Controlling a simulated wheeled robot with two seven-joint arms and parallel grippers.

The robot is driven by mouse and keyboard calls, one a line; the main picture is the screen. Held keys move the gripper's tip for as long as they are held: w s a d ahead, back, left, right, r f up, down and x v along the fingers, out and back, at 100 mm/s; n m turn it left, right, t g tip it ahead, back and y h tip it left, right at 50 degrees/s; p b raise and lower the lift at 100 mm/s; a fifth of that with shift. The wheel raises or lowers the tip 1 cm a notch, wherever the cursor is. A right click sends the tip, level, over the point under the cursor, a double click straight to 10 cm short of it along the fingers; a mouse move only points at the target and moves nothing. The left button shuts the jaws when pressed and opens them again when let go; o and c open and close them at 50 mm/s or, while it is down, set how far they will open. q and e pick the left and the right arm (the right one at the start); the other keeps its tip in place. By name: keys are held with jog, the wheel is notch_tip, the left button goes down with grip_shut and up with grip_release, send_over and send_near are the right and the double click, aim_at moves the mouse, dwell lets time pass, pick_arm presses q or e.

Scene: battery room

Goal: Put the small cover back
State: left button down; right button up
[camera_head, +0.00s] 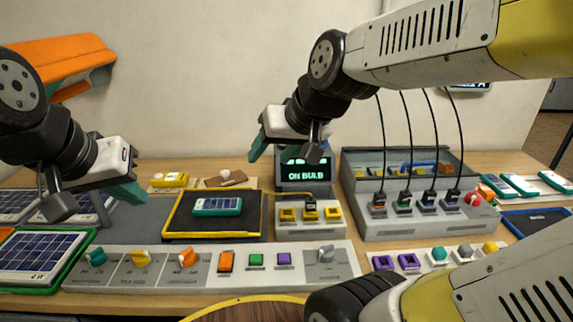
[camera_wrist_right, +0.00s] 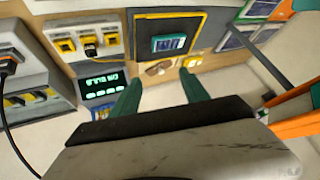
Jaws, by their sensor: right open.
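No part is plainly marked as the small cover. A small brown plate with a pale knob (camera_head: 225,178) lies at the back of the table, behind the black tray; the right wrist view shows it (camera_wrist_right: 158,68) beyond my fingertips. My right gripper (camera_head: 258,147) is raised above the back of the table, left of the display. In its wrist view the two green fingers (camera_wrist_right: 160,88) stand apart with nothing between them. My left gripper (camera_head: 124,191) hangs over the left side, above the grey mat; its finger gap is not clear.
A yellow-edged black tray (camera_head: 180,232) holds a teal battery-like block (camera_head: 217,206). A lit display (camera_head: 305,172) reads "ON BULB". A grey box with cables (camera_head: 400,228) stands at the right. A switch panel (camera_head: 205,280) runs along the front. A yellow device (camera_head: 170,180) lies at the back.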

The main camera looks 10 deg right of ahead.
jog(key=s+d+g+h, duration=0.1)
jog(key=s+d, duration=0.3)
jog(key=s, duration=0.2)
jog(key=shift+s+f, duration=0.15)
jog(key=shift+f, duration=0.3)
